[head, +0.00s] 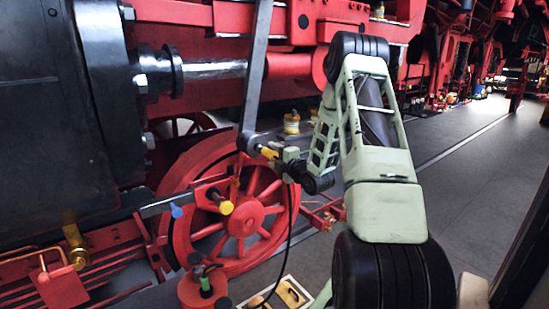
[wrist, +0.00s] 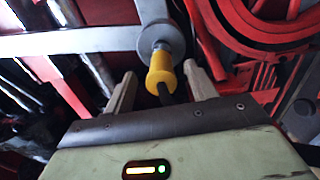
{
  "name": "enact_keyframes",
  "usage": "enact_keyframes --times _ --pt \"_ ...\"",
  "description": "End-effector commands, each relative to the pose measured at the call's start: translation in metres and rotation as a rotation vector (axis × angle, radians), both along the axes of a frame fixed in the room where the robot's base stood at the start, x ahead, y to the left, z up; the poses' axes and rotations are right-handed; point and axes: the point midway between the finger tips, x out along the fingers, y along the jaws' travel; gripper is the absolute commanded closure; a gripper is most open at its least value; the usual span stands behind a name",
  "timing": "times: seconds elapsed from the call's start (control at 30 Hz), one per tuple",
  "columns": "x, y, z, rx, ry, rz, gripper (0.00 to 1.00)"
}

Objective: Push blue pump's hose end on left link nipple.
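The left link (head: 256,75) is a grey bar that hangs down to a round boss, which also shows in the wrist view (wrist: 163,38). A yellow hose end (wrist: 160,76) sits against the boss, in line with its nipple, and appears to be on it; the nipple is mostly hidden. It shows in the head view too (head: 267,152). My gripper (head: 279,156) is around the hose end, with a visible gap between it and each finger. A black hose (head: 290,222) hangs from there toward the floor. I cannot make out a blue pump.
A red spoked wheel (head: 240,215) stands behind and below my gripper. A bracket nearby carries a blue piece (head: 176,211) and a yellow piece (head: 226,207). A red can with a green top (head: 205,288) and a tray (head: 292,283) are low in front.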

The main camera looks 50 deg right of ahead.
Motion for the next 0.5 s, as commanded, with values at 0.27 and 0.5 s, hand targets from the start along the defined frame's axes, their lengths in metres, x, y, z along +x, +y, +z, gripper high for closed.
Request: enact_keyframes --times 0.27,0.5 --pt "-0.002 0.000 -0.002 0.002 0.003 -0.001 0.44" --pt "-0.030 0.008 -0.006 0.000 0.003 -0.002 0.44"
